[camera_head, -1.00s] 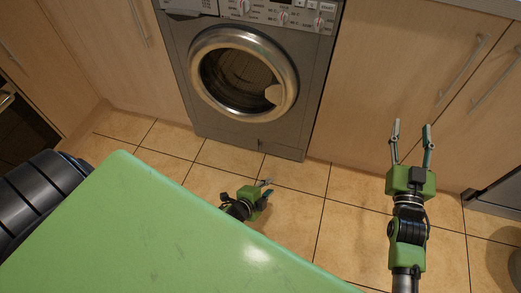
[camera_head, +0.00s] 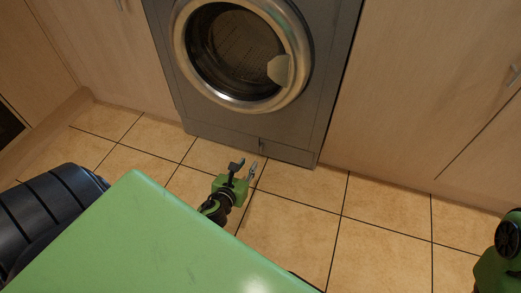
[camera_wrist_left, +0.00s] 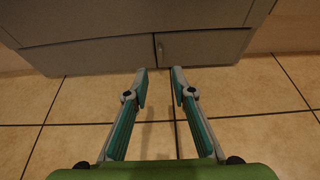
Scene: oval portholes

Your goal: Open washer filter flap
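The grey washer (camera_head: 240,70) stands against the cabinets, with its round door shut. Its filter flap (camera_head: 288,153) is a low panel at the bottom right of the front, and it looks shut. In the left wrist view the flap (camera_wrist_left: 205,47) lies ahead, with a small dark handle mark at its left edge. My left gripper (camera_head: 244,167) is low over the floor in front of the washer. In the left wrist view its two fingers (camera_wrist_left: 159,80) are apart with nothing between them, short of the flap. The right gripper's fingers are out of view; only part of that arm shows at the right edge.
My green body covers the lower left of the head view. Tiled floor (camera_head: 300,215) is clear in front of the washer. Wooden cabinets (camera_head: 430,90) stand on both sides of it.

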